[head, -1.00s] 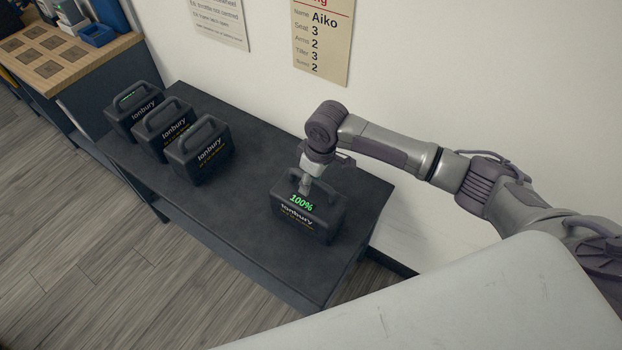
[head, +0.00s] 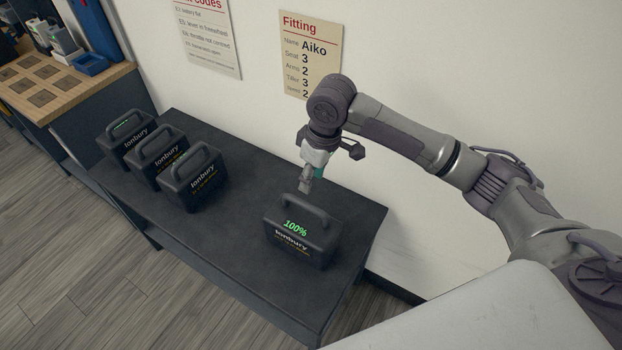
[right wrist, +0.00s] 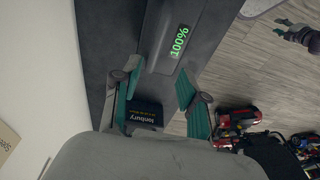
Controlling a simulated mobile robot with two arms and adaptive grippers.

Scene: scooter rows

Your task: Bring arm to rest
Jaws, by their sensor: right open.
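My right gripper (head: 306,182) is open and empty, just above and behind the handle of a black Ionbury battery (head: 300,238) with a green 100% display. The battery stands upright on the right end of a dark table (head: 240,236).
Several more black batteries (head: 193,178) stand in a row at the table's left part. A wooden-topped bench (head: 75,90) with a blue tray (head: 90,64) is at the upper left. Two notices, one a Fitting sheet (head: 311,55), hang on the wall. Red-and-black items (right wrist: 237,120) lie on the floor.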

